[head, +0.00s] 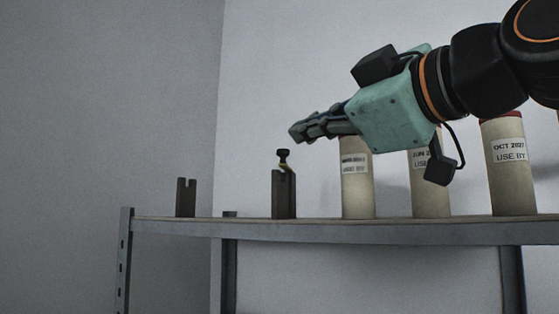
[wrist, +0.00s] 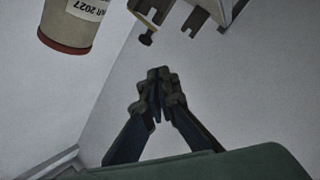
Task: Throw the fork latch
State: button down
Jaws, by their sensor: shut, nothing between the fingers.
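The latch shows as a short dark knob (head: 283,154) on a thin pale stem, standing upright at the top of a dark post (head: 284,196) on the shelf. A shorter slotted fork post (head: 186,198) stands apart to its left. My gripper (head: 293,133) is shut and empty, above the knob in the head view, its fingers pointing left and slightly down. In the wrist view the shut fingertips (wrist: 158,76) are apart from the dark knob (wrist: 147,39), which shows just beyond them.
The shelf (head: 350,230) has a grey metal edge. Pale labelled canisters (head: 357,195) with red ends stand along its right side, below my arm; one shows in the wrist view (wrist: 65,25). The shelf top between the two posts is clear.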

jog(key=w+a+n+p, duration=0.2)
jog(key=w+a+n, duration=0.4)
jog(key=w+a, duration=0.2)
jog(key=d, duration=0.4)
jog(key=shift+w+d+f, duration=0.15)
jog(key=shift+w+d, duration=0.05)
jog(key=shift+w, duration=0.2)
jog(key=d+b, duration=0.2)
jog(key=shift+s+d, duration=0.25)
jog(key=shift+d, duration=0.05)
dwell(0.4)
